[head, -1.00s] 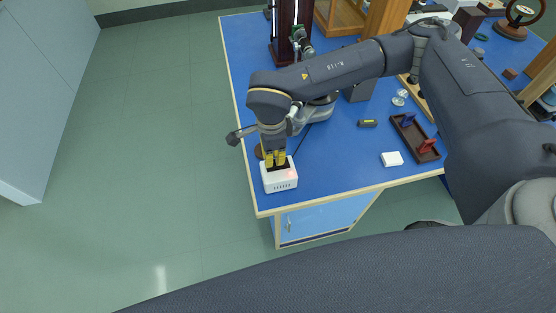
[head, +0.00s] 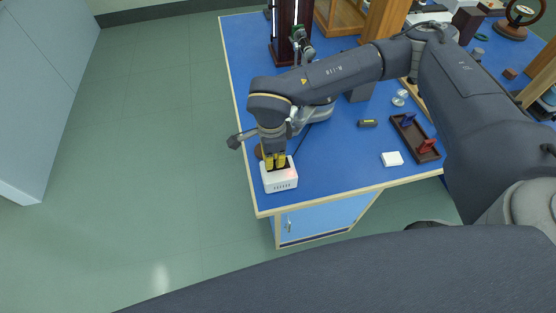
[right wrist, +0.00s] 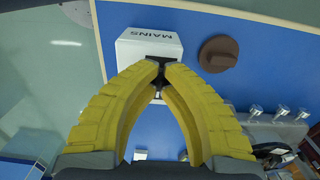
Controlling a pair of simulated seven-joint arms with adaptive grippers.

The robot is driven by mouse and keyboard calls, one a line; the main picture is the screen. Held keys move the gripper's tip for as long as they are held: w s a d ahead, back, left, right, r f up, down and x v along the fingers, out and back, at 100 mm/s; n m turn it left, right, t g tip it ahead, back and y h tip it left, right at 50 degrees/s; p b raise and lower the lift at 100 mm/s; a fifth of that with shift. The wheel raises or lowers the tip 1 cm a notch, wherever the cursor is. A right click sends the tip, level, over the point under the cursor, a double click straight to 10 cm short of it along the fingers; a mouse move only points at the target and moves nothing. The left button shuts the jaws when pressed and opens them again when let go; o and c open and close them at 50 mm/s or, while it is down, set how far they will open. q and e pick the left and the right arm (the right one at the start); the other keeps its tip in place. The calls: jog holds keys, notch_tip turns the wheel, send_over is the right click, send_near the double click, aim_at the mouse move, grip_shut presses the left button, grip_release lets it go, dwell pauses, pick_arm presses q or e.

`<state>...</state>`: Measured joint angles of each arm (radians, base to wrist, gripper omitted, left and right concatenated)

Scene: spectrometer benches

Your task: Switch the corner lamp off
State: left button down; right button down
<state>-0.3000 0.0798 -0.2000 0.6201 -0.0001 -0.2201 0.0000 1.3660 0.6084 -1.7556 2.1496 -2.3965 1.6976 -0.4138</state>
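A white box marked MAINS (head: 281,184) stands at the near left corner of the blue bench, and a small red glow shows on its top. In the right wrist view the box (right wrist: 130,48) lies just beyond my fingertips. My right gripper (head: 275,166) points down at the top of the box, its yellow fingers drawn together. In the right wrist view its fingertips (right wrist: 162,65) nearly meet, over a dark part of the box; whether they touch it is unclear. I cannot tell which thing is the corner lamp. My left gripper is out of view.
A brown round disc (right wrist: 219,53) lies beside the box. A dark wooden cabinet (head: 287,35) with a bright white strip stands farther back. A dark tray (head: 414,137) with blue and red pieces, a white block (head: 392,159) and a small dark-and-yellow item (head: 367,123) lie to the right.

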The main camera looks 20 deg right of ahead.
jog(key=shift+f, duration=0.25)
jog(key=shift+r, duration=3.55)
